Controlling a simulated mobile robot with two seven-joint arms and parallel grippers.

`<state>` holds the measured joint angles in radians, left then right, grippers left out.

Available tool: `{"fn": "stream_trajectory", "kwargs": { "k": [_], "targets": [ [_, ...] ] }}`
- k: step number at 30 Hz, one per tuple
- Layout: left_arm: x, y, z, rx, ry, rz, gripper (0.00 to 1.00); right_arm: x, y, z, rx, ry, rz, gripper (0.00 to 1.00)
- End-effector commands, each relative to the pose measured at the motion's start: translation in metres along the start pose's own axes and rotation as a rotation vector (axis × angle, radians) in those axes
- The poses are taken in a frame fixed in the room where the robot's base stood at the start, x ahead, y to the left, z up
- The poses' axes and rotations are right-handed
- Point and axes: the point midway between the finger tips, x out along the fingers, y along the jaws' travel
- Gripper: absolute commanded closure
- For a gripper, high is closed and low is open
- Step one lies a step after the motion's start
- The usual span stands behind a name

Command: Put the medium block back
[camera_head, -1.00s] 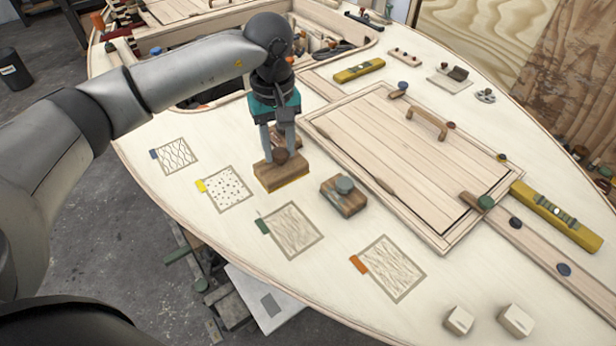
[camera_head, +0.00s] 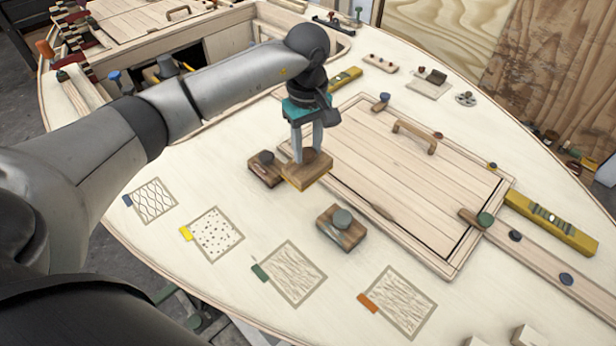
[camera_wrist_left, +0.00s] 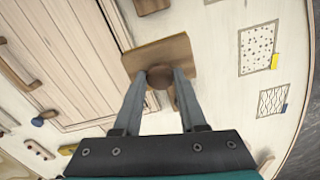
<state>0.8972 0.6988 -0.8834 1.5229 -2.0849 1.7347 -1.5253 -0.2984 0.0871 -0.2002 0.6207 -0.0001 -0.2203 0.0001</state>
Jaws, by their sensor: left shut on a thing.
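My left gripper (camera_head: 306,155) is shut on the knob of a wooden block (camera_head: 308,173) with a yellowish lower edge; it appears held above the deck. In the left wrist view, the block (camera_wrist_left: 152,53) and its round brown knob sit between the fingertips (camera_wrist_left: 160,78). A block with a dark knob (camera_head: 263,174) stands just left of it, partly covered. A block with a grey-green knob (camera_head: 340,232) stands nearer the front. Four outlined squares have coloured tabs: blue (camera_head: 154,201), yellow (camera_head: 216,235), green (camera_head: 291,273) and orange (camera_head: 398,303). All four look empty. My right gripper is not in view.
A plank hatch (camera_head: 410,165) with a wooden handle lies right of the held block. A yellow level (camera_head: 550,222) rests at the right. Pale blocks (camera_head: 528,336) sit at the front edge. The deck between the blocks and the squares is clear.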

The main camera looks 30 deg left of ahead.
Motion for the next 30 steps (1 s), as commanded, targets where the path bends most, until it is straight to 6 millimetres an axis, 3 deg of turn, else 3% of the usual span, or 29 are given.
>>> {"fn": "stream_trajectory", "kwargs": {
  "k": [1, 4, 13, 19, 30],
  "targets": [
    [0.015, -0.001, 0.001, -0.002, -0.003, -0.003, 1.00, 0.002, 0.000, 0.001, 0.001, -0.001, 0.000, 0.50],
    [0.035, 0.000, 0.001, 0.000, -0.002, -0.001, 1.00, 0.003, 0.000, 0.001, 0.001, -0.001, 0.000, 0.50],
    [0.060, 0.000, 0.000, 0.001, -0.001, 0.001, 1.00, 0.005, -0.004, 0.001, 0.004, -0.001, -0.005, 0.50],
    [0.090, 0.000, 0.001, 0.000, -0.002, 0.000, 1.00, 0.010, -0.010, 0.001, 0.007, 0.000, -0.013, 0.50],
    [0.096, 0.001, -0.001, 0.001, 0.002, 0.002, 1.00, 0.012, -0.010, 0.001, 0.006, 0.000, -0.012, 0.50]
  ]
}}
